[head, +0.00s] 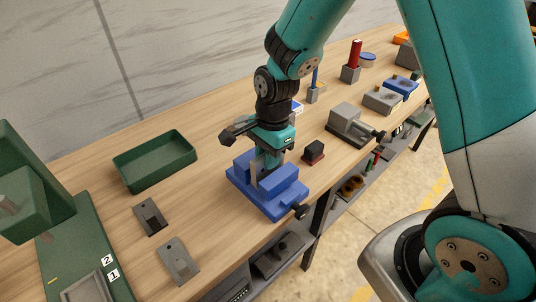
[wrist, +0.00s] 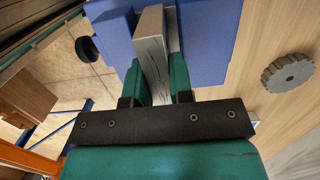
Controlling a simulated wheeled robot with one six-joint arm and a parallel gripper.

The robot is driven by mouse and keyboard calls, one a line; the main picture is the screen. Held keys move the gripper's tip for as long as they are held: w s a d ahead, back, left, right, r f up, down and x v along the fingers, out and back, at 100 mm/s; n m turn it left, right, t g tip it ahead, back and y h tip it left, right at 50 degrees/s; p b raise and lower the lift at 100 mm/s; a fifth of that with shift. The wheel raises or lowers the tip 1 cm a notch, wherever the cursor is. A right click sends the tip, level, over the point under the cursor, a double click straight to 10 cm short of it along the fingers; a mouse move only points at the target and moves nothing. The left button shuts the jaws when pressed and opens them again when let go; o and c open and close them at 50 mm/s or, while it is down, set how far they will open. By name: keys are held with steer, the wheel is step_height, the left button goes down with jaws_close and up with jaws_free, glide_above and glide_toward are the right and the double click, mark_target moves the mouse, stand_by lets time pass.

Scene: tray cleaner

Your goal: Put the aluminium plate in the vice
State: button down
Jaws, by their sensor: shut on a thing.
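The blue vice (head: 268,203) stands on the wooden bench near its front edge, with its black handle knob (head: 300,211) facing the front. My gripper (head: 266,160) points down into it from above. In the wrist view, my gripper (wrist: 156,84) is shut on the aluminium plate (wrist: 152,50), a grey metal piece seen edge-on between the teal fingers. The plate lies between the blue vice jaws (wrist: 204,45), with blue on both sides of it. Its lower part is hidden, so I cannot tell whether it touches the bottom or the jaws. In the head view the plate shows only as a thin grey strip.
A green tray (head: 155,163) and two dark angled metal pieces lie to the left. A grey vice (head: 352,126) and a small dark red-topped block (head: 314,152) stand to the right. A grey toothed disc (wrist: 287,73) lies on the bench beside the blue vice.

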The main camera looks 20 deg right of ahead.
steer(key=shift+f, duration=0.1)
steer(key=c, duration=1)
jaws_free()
step_height(320, 180, up, 12)
steer(key=d, duration=0.1)
steer(key=s+a+r+n+y, duration=0.1)
steer(key=s+a+r+n, duration=0.1)
steer(key=s+n, duration=0.7)
steer(key=s+a+r+n+y, duration=0.1)
steer(key=s+a+r+n, duration=0.2)
steer(key=s+n, duration=0.6)
steer(key=r+n+b, duration=0.1)
steer(key=n, duration=0.2)
steer(key=shift+s+a+n+y, duration=0.25)
steer(key=shift+a+n+y, duration=0.05)
steer(key=shift+y, duration=0.1)
